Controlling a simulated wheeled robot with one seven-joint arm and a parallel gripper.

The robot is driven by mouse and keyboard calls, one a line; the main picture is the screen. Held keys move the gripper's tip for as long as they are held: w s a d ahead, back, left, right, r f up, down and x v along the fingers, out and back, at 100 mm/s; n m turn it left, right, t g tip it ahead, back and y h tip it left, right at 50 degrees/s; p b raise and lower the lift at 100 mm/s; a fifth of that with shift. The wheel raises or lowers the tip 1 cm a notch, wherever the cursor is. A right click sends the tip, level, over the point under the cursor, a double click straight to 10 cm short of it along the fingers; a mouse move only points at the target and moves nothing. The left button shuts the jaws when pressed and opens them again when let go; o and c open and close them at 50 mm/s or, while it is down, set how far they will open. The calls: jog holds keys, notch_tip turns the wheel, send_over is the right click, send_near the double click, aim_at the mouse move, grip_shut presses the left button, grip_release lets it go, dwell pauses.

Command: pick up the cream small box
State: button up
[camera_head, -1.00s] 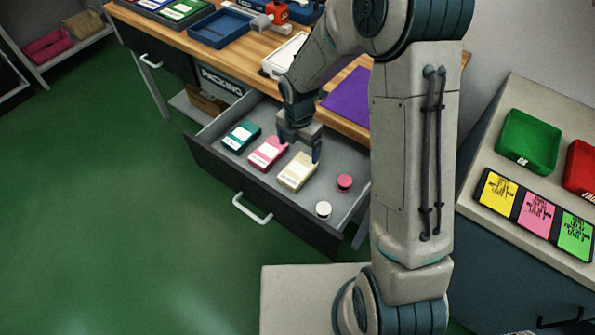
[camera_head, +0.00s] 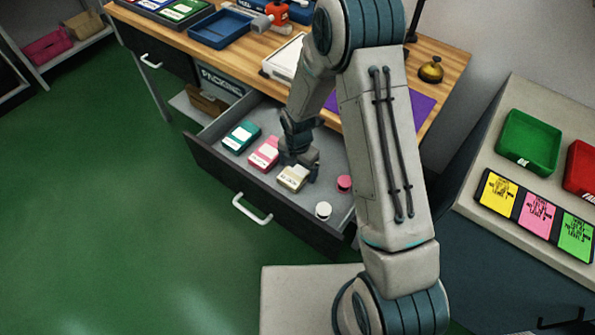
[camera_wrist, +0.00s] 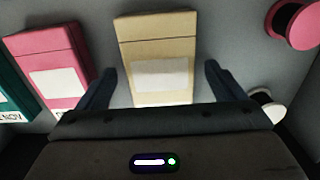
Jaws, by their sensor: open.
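The cream small box (camera_head: 292,178) lies in the open drawer, between a pink box and a round pink item. My gripper (camera_head: 298,172) is low over it and hides its far part in the head view. In the wrist view the cream box (camera_wrist: 158,60) lies ahead, with a white label on its near half. My gripper (camera_wrist: 160,88) is open there, one finger on each side of the box's near half, with a gap on the right side. The left finger is close to the box; whether it touches I cannot tell.
In the drawer (camera_head: 225,182), a pink box (camera_head: 264,153) and a teal box (camera_head: 240,136) lie left of the cream box. A round pink item (camera_head: 344,183) and a round white item (camera_head: 323,210) lie to its right. The wooden tabletop (camera_head: 455,62) overhangs behind.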

jog(key=shift+c, duration=0.3)
jog(key=c, duration=1.1)
jog(key=shift+o, duration=0.2)
